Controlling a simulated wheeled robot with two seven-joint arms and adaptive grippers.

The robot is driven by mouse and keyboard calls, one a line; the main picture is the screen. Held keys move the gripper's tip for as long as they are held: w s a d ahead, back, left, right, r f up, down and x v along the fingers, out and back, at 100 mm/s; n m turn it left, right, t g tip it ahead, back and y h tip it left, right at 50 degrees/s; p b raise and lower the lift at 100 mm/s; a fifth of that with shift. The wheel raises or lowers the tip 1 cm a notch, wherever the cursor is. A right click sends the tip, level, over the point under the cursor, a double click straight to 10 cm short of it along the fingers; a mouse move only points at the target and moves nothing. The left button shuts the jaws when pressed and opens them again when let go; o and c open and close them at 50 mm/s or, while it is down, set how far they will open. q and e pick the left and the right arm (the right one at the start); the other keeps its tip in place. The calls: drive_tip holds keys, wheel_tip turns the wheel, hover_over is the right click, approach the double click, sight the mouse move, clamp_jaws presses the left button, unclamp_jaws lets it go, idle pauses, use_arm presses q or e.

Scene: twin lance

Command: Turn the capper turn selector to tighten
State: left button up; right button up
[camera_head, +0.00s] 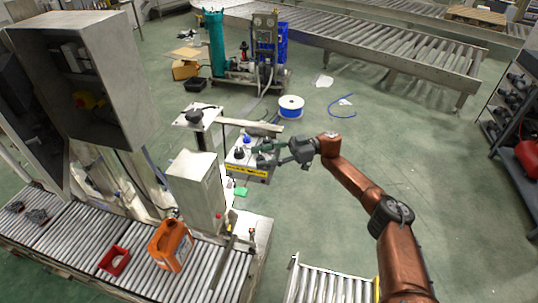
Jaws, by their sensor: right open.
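My right gripper (262,153) comes in on the copper arm from the lower right. Its fingers are open and point left, beside or over a small light box (262,174) with a yellow label strip and blue and dark round tops. I cannot tell whether the fingers touch anything. A black knob (195,116) sits on a pale plate on top of the capping machine post. A grey box housing (192,190) stands below it. I cannot tell which part is the capper turn selector, and no setting can be read. My left gripper is out of view.
An orange jug (170,246) and a red tray (115,261) stand on the roller conveyor (70,235). A grey cabinet (85,75) rises at the left. A blue cable reel (291,106) lies on the floor behind the gripper.

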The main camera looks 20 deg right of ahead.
drive_tip(key=d, duration=1.1)
drive_tip(key=shift+s+d, duration=0.3)
drive_tip(key=shift+d, duration=0.1)
